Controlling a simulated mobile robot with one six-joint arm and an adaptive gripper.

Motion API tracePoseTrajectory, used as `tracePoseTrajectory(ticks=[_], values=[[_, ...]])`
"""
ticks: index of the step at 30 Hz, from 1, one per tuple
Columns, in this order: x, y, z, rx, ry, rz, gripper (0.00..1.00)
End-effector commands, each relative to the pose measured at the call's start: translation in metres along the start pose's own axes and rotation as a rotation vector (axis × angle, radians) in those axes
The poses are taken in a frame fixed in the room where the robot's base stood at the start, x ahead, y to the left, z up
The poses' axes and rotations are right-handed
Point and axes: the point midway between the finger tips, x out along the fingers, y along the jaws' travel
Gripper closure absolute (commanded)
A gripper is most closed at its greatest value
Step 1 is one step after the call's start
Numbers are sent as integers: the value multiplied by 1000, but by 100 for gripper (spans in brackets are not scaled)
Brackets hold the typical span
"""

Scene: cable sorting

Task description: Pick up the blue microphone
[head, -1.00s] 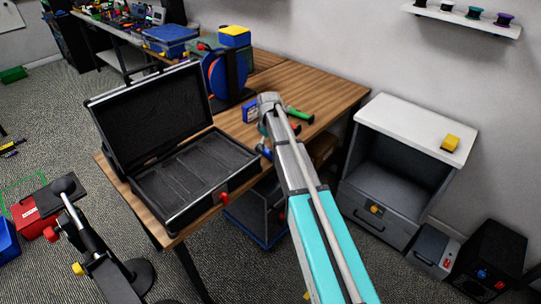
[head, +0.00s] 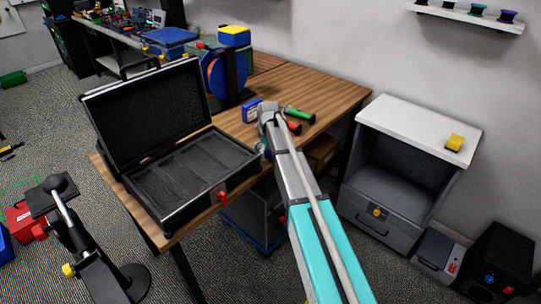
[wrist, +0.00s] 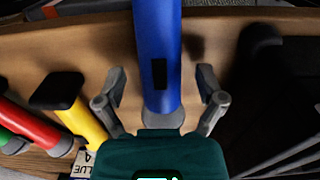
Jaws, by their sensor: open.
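The blue microphone (wrist: 155,40) runs lengthwise through the middle of the wrist view, a long blue handle with a black patch. My gripper (wrist: 161,74) is open, with one finger on each side of the handle and a gap showing on both sides. The near end of the handle is close to my dark green palm. In the head view, my wrist hides most of the gripper, and only a small bit of blue (head: 263,148) shows beside it.
In the wrist view, a yellow handle (wrist: 92,125), a red handle (wrist: 36,128) and a green one lie left of the blue microphone. In the head view, an open black case (head: 205,200) stands on the wooden table (head: 325,88), left of my arm.

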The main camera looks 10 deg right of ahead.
Motion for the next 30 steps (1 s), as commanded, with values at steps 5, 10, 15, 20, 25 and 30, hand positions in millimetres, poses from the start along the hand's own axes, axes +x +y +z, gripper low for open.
tracePoseTrajectory(ticks=[5, 10, 15, 20, 25, 30], values=[[0, 0, 0, 0, 0, 0, 11], [0, 0, 0, 0, 0, 0, 11], [0, 0, 0, 0, 0, 0, 34], [0, 0, 0, 0, 0, 0, 63], [0, 0, 0, 0, 0, 0, 95], [0, 0, 0, 0, 0, 0, 100]])
